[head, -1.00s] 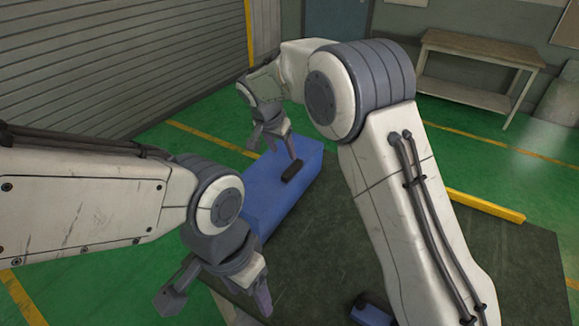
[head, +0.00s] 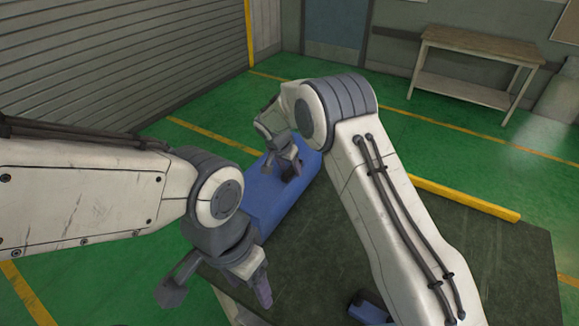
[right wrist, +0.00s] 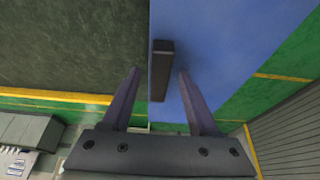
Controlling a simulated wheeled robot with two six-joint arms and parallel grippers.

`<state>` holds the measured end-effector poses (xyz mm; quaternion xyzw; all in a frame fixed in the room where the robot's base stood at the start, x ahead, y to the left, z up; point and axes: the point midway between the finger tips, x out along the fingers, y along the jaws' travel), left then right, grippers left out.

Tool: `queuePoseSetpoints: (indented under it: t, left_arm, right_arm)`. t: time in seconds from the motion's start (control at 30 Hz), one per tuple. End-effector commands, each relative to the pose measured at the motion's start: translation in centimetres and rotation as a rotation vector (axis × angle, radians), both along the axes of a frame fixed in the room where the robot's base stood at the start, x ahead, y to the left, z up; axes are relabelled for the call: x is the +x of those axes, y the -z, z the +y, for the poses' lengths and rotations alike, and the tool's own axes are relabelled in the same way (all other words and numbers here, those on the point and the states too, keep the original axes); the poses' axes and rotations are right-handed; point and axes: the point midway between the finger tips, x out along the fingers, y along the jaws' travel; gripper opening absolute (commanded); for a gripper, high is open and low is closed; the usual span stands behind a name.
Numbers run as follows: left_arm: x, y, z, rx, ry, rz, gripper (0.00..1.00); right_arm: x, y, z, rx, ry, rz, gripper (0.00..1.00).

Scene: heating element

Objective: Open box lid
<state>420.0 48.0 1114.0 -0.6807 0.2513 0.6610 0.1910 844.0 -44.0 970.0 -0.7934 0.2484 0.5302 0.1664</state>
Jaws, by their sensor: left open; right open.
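The blue box (head: 283,205) sits on the dark tabletop with its lid down. A dark bar handle (right wrist: 162,68) on the lid shows in the right wrist view, lying near the lid's edge. My right gripper (head: 283,172) is open over the box in the head view and hides the handle there. In the right wrist view its fingers (right wrist: 156,85) stand apart with the handle between their lines; I cannot tell whether they touch it. My left gripper (head: 217,292) is open and empty at the lower left, near the box's front end.
The dark tabletop (head: 470,265) is mostly bare to the right of the box. A small blue object (head: 368,309) lies at its front, partly hidden by my right arm. A yellow bar (head: 462,199) runs along the far edge. A workbench (head: 475,65) stands at the back wall.

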Motion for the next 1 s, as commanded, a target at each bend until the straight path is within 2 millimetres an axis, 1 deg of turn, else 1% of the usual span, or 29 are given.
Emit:
queuePoseSetpoints:
  t: [0.07,0.17,0.2,0.23,1.0]
  left_arm:
    - [0.0,0.02,0.0,0.0,0.0,0.0,0.67]
    - [0.0,0.02,0.0,0.0,0.0,0.0,0.67]
    - [0.0,0.02,0.0,0.0,0.0,0.0,0.67]
    - [0.0,0.02,0.0,0.0,0.0,0.0,0.67]
    - [0.0,0.01,0.0,0.0,0.0,0.0,0.67]
  right_arm:
    - [0.0,-0.01,0.0,0.0,0.0,0.0,0.6]
    - [-0.01,-0.01,0.02,0.0,0.0,0.0,0.26]
    - [-0.01,-0.01,0.01,0.0,0.0,0.0,0.1]
    - [-0.01,-0.01,0.01,0.0,0.0,0.0,0.0]
    - [-0.04,-0.05,0.02,0.0,0.0,0.001,0.0]
